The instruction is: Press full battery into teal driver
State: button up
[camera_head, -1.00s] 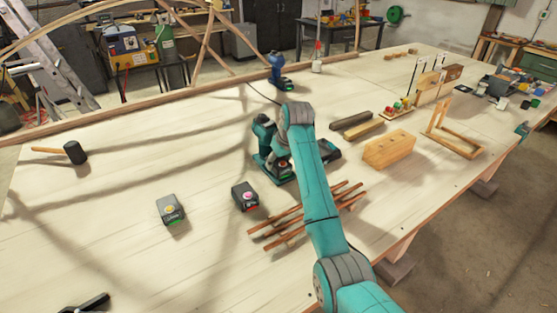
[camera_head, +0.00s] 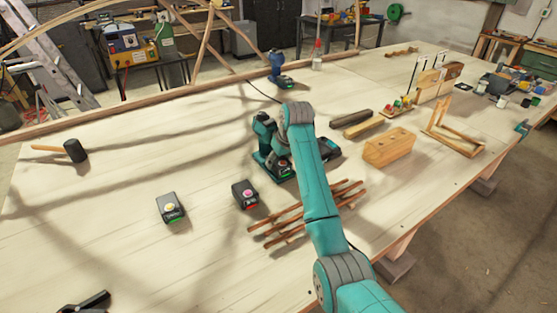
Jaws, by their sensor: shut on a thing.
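The teal driver (camera_head: 263,130) stands upright on the bench, just left of my arm's wrist. My gripper (camera_head: 283,166) is low against the driver's foot, partly hidden by my wrist. It is shut on a dark battery (camera_head: 285,174) with a green light, at or touching the foot. Whether the battery is seated cannot be told. A battery with a yellow dot and green light (camera_head: 171,207) lies on the bench at left. A battery with a pink dot and red light (camera_head: 244,194) lies nearer my arm.
Several thin laths (camera_head: 285,226) lie under my forearm. A wooden block (camera_head: 389,147) and dark bars are to the right. A blue driver (camera_head: 277,66) stands at the back. A mallet (camera_head: 74,151) lies at left. The left-middle bench is clear.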

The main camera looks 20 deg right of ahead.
aim_at(279, 159)
jog(key=shift+f, duration=0.4)
jog(key=o, duration=1.7)
jog(key=shift+r, duration=3.5)
